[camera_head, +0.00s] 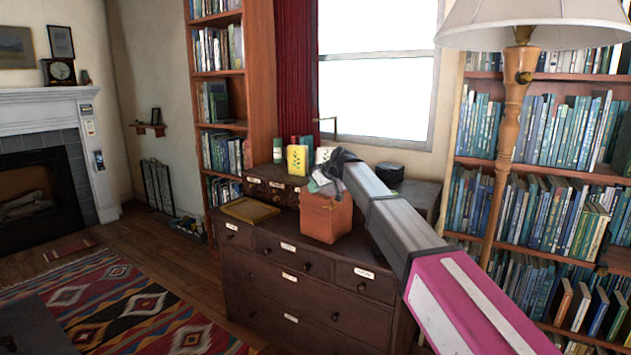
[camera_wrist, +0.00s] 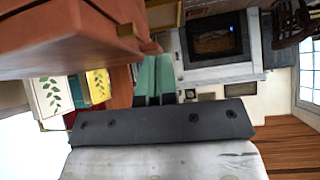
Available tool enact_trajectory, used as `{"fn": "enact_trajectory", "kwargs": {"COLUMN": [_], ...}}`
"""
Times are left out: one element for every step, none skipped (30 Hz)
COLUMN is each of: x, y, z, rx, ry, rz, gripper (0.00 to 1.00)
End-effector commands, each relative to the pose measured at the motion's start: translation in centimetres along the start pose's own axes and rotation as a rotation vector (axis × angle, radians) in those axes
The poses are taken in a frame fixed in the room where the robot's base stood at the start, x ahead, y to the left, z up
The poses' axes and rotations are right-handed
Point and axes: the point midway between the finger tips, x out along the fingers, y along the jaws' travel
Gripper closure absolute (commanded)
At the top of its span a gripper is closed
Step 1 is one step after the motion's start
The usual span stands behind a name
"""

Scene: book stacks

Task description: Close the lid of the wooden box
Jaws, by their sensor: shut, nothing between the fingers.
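The reddish-brown wooden box (camera_head: 326,217) stands on top of a dark chest of drawers (camera_head: 322,276). In the head view my gripper (camera_head: 318,184) is at the top of the box and covers part of its upper edge. The box fills the upper left of the wrist view (camera_wrist: 60,32), very close to the camera. There my gripper's teal fingers (camera_wrist: 155,72) are together and empty, beside the box's reddish-brown surfaces. I cannot tell whether they touch it. The lid's angle is not clear from either view.
A yellow book (camera_head: 297,159) and other books stand behind the box. A yellow tray (camera_head: 250,210) lies left of it on the chest. A floor lamp (camera_head: 509,130) stands to the right, before a bookcase. A patterned rug (camera_head: 110,303) lies at left.

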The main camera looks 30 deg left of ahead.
Motion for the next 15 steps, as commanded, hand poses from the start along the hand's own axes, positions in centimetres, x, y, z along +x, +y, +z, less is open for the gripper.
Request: {"fn": "enact_trajectory", "kwargs": {"x": [0.16,0.25,0.36,0.43,0.49,0.56,0.60,0.63,0.66,0.68,0.69,0.70,0.70,0.70,0.70], "y": [-0.16,-0.17,-0.17,-0.17,-0.17,-0.18,-0.18,-0.18,-0.18,-0.18,-0.18,-0.18,-0.17,-0.18,-0.17], "z": [0.27,0.35,0.44,0.50,0.56,0.62,0.65,0.67,0.70,0.71,0.71,0.71,0.70,0.70,0.70], "rx": [-0.010,-0.016,-0.023,-0.027,-0.030,-0.034,-0.036,-0.037,-0.039,-0.039,-0.040,-0.040,-0.040,-0.040,-0.040], "ry": [0.000,0.000,0.000,0.000,0.000,0.000,0.000,0.000,0.000,0.000,0.000,0.000,0.000,0.000,0.000], "rz": [0.009,0.015,0.022,0.026,0.030,0.033,0.035,0.037,0.038,0.039,0.040,0.040,0.040,0.040,0.040], "gripper": [1.00,1.00,1.00,1.00,1.00,1.00,1.00,1.00,1.00,1.00,1.00,1.00,1.00,1.00,1.00]}}
